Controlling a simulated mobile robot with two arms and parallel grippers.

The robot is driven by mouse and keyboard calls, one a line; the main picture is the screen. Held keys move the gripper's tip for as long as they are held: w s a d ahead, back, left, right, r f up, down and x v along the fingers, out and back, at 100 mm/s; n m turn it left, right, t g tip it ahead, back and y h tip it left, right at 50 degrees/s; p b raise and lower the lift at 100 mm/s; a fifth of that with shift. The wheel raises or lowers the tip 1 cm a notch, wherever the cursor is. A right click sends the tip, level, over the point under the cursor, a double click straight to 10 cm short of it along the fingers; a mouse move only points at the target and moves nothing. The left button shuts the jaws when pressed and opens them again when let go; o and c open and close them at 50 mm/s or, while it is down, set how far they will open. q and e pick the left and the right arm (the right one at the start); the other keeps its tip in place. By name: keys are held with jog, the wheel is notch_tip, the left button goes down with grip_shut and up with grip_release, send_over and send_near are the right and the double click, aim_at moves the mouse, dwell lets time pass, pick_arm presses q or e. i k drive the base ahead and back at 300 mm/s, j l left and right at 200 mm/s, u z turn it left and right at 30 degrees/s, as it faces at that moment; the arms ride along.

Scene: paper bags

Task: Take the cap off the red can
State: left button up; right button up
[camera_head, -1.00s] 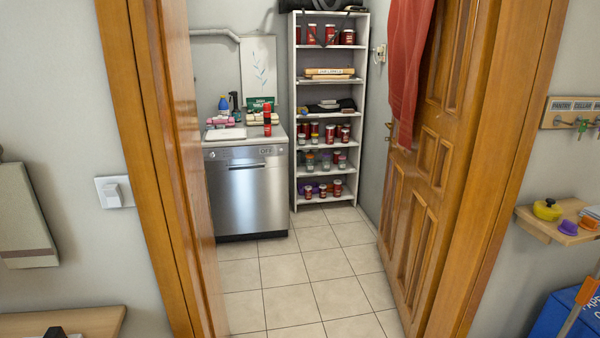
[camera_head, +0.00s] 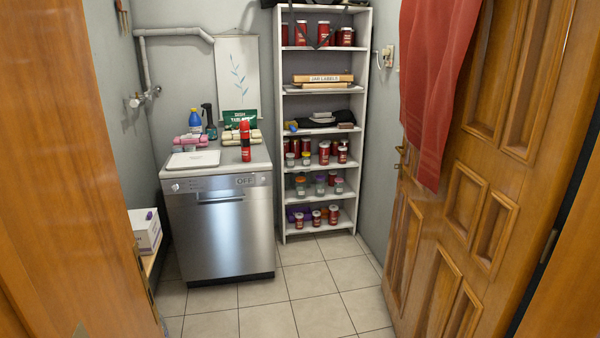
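A tall red can (camera_head: 245,141) stands upright on the white top of the steel dishwasher (camera_head: 222,228), near its front right. Its upper part looks red too; a dark band shows near its middle, and I cannot make out the cap's edge from here. Neither of my grippers is in view.
An open wooden door (camera_head: 478,190) with a red cloth (camera_head: 436,85) stands at the right, a wooden door frame (camera_head: 72,180) at the left. A white shelf (camera_head: 281,120) with jars stands behind. A low bench with a white box (camera_head: 146,232) is left. Tiled floor (camera_head: 285,300) is clear.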

aim_at(245, 136)
jog(key=i, duration=0.7)
jog(key=i+l+u, duration=0.15)
jog(key=i, duration=1.3)
jog(key=u, duration=0.05)
